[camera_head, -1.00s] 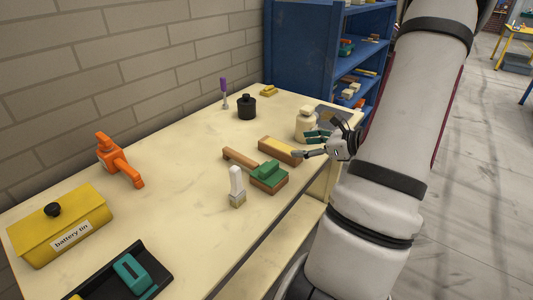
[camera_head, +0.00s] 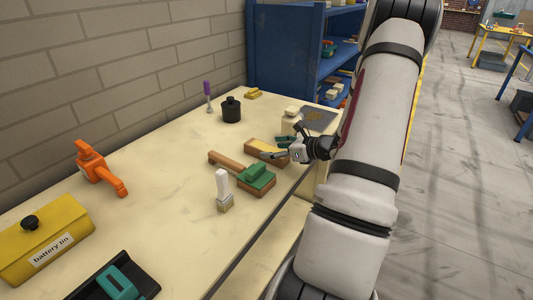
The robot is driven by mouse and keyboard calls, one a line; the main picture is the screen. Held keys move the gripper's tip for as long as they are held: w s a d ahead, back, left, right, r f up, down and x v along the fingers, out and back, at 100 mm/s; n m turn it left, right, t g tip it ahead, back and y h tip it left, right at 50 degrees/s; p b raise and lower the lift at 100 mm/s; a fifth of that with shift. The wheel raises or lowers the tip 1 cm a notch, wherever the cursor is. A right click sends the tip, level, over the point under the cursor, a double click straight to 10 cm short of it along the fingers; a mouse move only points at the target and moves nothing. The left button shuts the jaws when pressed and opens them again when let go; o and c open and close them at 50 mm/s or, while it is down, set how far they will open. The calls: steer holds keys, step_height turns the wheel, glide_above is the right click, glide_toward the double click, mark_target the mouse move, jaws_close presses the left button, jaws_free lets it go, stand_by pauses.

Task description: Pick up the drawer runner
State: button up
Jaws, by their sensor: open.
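I cannot tell for certain which thing is the drawer runner. A cream jar (camera_head: 291,117) stands right behind the gripper.
On the bench (camera_head: 150,220) are a white upright piece (camera_head: 222,187), an orange tool (camera_head: 98,168), a yellow battery tin (camera_head: 40,240), a black tray (camera_head: 145,283) with a teal piece, a black pot (camera_head: 231,111) and a purple-handled tool (camera_head: 208,92). A blue shelf (camera_head: 285,50) stands behind.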

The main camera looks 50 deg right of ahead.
mark_target(266, 147)
steer(key=x, duration=0.4)
steer(key=shift+d, duration=0.1)
steer(key=shift+r, duration=0.1)
steer(key=shift+c, duration=0.6)
steer(key=shift+s, duration=0.1)
steer(key=c, duration=1.3)
steer(key=shift+r, duration=0.1)
